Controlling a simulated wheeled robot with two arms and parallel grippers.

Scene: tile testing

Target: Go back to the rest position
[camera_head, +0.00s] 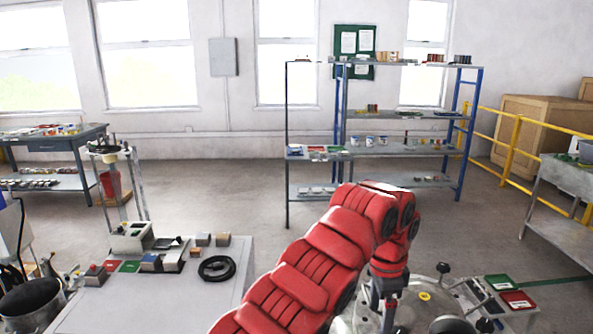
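One red padded arm of mine comes in from the bottom, left of the middle, and bends down at the right. I take it for my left arm. Its gripper (390,306) points down over a round grey metal plate (425,290). The fingers are small and partly dark, so I cannot tell if they are open or hold anything. My other gripper is out of view.
Green and red tiles (517,300) lie at the right. Shelves (400,152), a yellow railing (513,150) and wooden crates (535,122) stand behind. Open floor lies between.

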